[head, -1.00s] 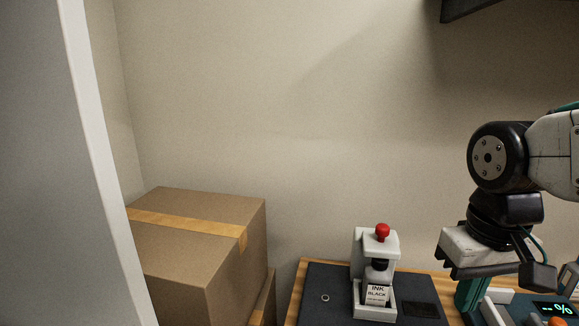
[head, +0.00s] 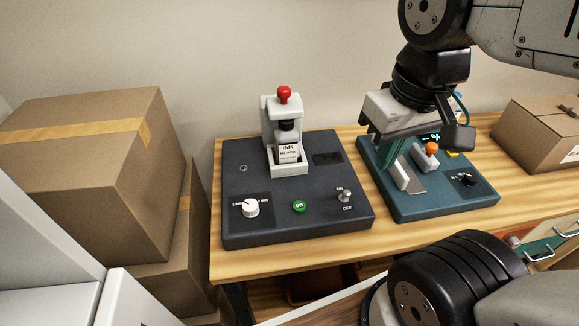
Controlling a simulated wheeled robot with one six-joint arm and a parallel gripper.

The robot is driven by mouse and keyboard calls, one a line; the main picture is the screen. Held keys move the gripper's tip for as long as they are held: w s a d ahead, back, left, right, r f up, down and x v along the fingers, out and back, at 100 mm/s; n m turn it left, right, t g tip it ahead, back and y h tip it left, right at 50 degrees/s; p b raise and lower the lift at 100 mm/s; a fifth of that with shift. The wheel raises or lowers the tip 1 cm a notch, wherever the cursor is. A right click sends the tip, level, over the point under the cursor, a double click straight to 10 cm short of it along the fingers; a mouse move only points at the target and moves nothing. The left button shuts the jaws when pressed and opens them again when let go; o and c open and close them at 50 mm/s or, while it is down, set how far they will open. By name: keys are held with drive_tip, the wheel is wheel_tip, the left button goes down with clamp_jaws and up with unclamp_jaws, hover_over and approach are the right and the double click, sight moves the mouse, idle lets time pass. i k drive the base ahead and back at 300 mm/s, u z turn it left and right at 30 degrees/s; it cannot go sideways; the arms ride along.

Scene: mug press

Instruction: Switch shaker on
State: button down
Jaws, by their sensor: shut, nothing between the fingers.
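The shaker (head: 295,230) is a dark grey box on the wooden table, left of centre in the head view. It carries a clamp holding a bottle labelled INK BLACK (head: 288,153), with a red knob (head: 284,94) on top. A small silver toggle switch (head: 345,195) sits at its front right, between the marks ON and OFF; its exact tilt is too small to tell. A white dial (head: 251,208) and a green button (head: 299,206) are on the front. My gripper (head: 408,127) is shut and empty, right of the shaker, above the blue device; its fingertips are not clear.
A blue device (head: 447,202) with a display and an orange-topped lever stands right of the shaker. Cardboard boxes are stacked left (head: 85,170), and another box (head: 545,130) sits at the right. Bare table (head: 290,256) lies in front of the shaker.

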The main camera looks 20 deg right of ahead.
sight(346, 194)
drive_tip(key=k, duration=1)
drive_tip(key=z, duration=1.3)
drive_tip(key=i, duration=0.65)
drive_tip(key=u, duration=1)
